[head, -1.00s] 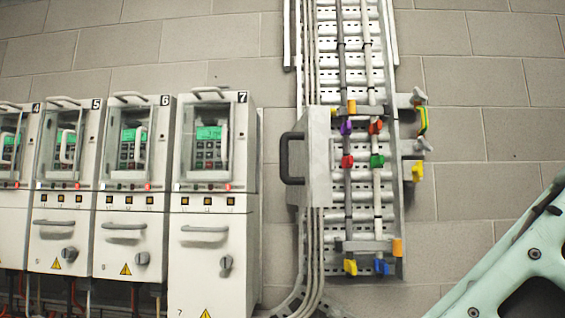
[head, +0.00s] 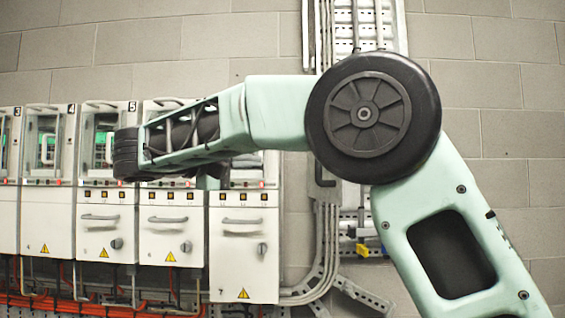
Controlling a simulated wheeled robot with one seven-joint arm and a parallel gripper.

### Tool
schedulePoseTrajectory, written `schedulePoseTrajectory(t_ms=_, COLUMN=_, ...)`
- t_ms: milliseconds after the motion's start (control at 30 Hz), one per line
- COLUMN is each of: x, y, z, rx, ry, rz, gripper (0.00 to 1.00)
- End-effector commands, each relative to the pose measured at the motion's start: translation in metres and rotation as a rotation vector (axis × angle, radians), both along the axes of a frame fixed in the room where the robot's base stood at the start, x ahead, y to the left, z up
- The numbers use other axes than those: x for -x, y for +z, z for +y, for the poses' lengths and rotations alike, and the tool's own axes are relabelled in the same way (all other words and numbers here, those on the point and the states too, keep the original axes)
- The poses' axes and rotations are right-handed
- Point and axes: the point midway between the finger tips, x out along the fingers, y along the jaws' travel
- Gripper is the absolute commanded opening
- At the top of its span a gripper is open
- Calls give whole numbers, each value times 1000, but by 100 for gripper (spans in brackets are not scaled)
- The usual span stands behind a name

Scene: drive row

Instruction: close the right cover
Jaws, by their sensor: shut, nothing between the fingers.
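The row of white drive cabinets stands at the left in the head view, each with a glazed cover over a lit display. The covers of cabinet 4 (head: 46,135) and cabinet 5 (head: 98,135) show. Those of 6 and 7 are mostly hidden behind my forearm; only the lower edge of cabinet 7's cover (head: 250,176) shows. I cannot tell whether it is open or shut. My arm crosses the picture from lower right to left, its black-ended wrist in front of cabinets 5 and 6. The gripper's fingers are not visible.
A grey box with a black handle (head: 323,178) beside the perforated cable rack (head: 400,30) is mostly hidden by my arm. A yellow connector (head: 361,250) shows below. Red cables (head: 60,300) run under the cabinets. Bare block wall fills the right.

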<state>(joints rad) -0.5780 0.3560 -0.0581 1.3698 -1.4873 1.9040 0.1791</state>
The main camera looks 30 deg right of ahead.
Motion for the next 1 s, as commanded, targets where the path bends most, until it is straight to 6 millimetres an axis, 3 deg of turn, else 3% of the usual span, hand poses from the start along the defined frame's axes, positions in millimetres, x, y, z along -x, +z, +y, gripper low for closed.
schedulePoseTrajectory(t_ms=167, x=-3, y=3, z=-23, rx=1, ry=-5, rz=1, gripper=0)
schedulePoseTrajectory(t_ms=567, x=-16, y=4, z=-102, rx=-1, ry=-3, rz=3, gripper=0)
schedulePoseTrajectory(t_ms=800, x=1, y=1, z=-124, rx=-2, ry=1, rz=2, gripper=0)
schedulePoseTrajectory(t_ms=1000, x=5, y=-2, z=-129, rx=-2, ry=2, rz=1, gripper=0)
